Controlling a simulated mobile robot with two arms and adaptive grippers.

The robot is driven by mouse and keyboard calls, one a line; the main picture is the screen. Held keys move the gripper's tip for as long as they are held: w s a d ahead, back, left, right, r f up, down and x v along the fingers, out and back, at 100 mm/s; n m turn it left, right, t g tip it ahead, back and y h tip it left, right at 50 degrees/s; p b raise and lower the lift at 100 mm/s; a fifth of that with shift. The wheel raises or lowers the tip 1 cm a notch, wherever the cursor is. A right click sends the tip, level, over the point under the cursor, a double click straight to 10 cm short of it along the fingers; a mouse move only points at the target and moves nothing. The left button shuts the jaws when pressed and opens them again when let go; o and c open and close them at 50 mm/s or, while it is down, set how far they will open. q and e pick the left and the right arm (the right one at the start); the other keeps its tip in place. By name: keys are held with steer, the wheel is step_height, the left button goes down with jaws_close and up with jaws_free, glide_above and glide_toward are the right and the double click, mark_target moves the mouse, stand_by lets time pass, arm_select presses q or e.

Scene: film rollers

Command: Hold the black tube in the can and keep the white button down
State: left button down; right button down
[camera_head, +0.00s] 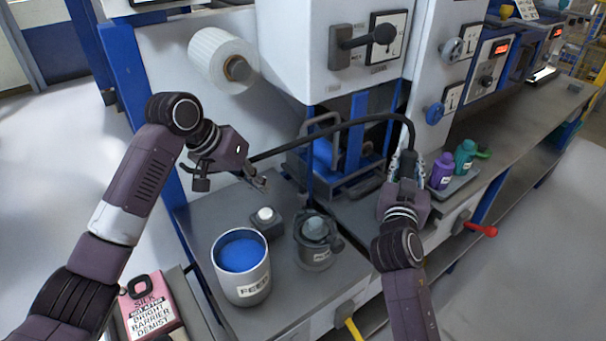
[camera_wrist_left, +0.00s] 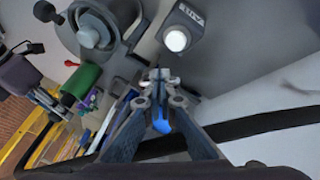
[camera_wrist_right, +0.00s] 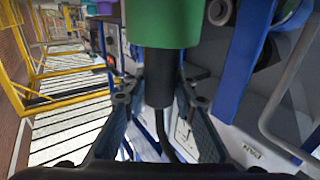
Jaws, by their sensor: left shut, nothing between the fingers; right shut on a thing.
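The white button (camera_head: 264,213) sits on a small dark box, and it also shows in the left wrist view (camera_wrist_left: 176,38). My left gripper (camera_head: 262,184) is shut and empty, above and behind the button, apart from it. The grey can marked FEED (camera_head: 246,290) stands at the front with blue contents. The black tube (camera_head: 345,125) arches from near my left gripper over to my right gripper (camera_head: 408,155). My right gripper is shut on the black tube's end (camera_wrist_right: 158,78), with a green cylinder (camera_wrist_right: 165,22) showing beyond it. The tube is outside the can.
A grey lidded pot (camera_head: 315,250) stands right of the button. Purple (camera_head: 441,171) and teal (camera_head: 466,155) bottles stand on a tray behind my right gripper. A white roll (camera_head: 220,55) is on the machine. A pink box (camera_head: 150,305) lies at the front left.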

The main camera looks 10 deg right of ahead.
mark_target(268, 211)
arm_select(q)
steer(key=shift+f, duration=2.65)
steer(key=shift+f, duration=0.8)
stand_by(2.7)
steer(key=shift+r, duration=3.6)
